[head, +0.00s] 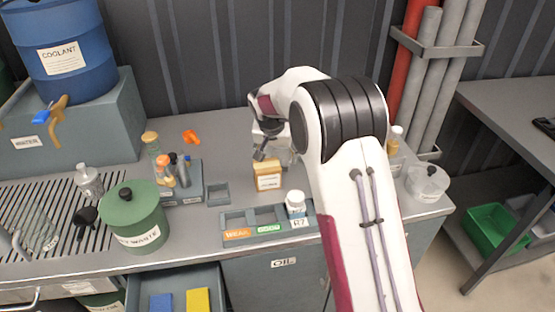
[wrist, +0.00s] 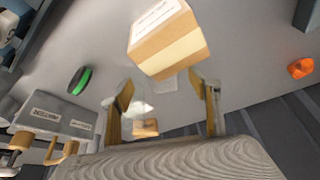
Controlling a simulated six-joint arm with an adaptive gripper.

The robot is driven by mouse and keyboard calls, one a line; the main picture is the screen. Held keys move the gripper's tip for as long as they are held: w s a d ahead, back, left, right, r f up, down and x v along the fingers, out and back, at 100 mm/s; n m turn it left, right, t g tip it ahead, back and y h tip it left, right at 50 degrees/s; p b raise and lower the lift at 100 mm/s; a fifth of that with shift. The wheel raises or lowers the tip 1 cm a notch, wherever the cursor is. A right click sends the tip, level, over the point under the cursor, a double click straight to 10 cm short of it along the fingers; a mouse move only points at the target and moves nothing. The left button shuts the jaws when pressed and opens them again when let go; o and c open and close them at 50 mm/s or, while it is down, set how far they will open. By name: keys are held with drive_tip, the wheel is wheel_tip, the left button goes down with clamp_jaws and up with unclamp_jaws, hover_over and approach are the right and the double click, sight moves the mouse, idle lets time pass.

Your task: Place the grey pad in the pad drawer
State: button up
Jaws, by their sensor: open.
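My gripper (head: 262,153) is over the back middle of the bench, behind a yellow carton. In the wrist view its two fingers (wrist: 164,95) stand apart, with nothing clearly held between them. A wavy-textured grey block (wrist: 175,160) fills the bottom of that view behind the fingers; I cannot tell whether it is part of my gripper. I cannot make out the grey pad with certainty in either view. An open drawer (head: 207,280) at the front left of the bench holds a blue pad (head: 160,302) and a yellow pad (head: 198,300).
The yellow carton (head: 268,176) is close to my gripper and also shows in the wrist view (wrist: 165,42). A labelled tray (head: 268,228) with a white bottle (head: 296,205) lies in front. A green waste pot (head: 133,218) stands left, above the drawer.

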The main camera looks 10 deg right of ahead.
drive_tip(key=shift+v, duration=3.65)
drive_tip(key=shift+s+r, duration=0.35)
drive_tip(key=shift+r, duration=0.05)
drive_tip(key=s+d+r+n, duration=0.1)
drive_tip(key=s+r, duration=0.5)
drive_tip(key=s, duration=0.4)
drive_tip(key=s+d+r+n, duration=0.1)
drive_tip(key=s+d+r, duration=0.1)
drive_tip(key=s+r, duration=0.6)
drive_tip(key=s+f+n+y, duration=0.1)
drive_tip(key=s+f, duration=0.1)
drive_tip(key=s, duration=1)
drive_tip(key=s+f+n+t, duration=0.1)
drive_tip(key=s+f, duration=0.1)
drive_tip(key=s, duration=1)
drive_tip(key=shift+a+f+y, duration=0.25)
drive_tip(key=shift+a+y, duration=0.05)
drive_tip(key=shift+y, duration=0.1)
drive_tip(key=shift+o, duration=0.5)
drive_tip(key=shift+r, duration=0.1)
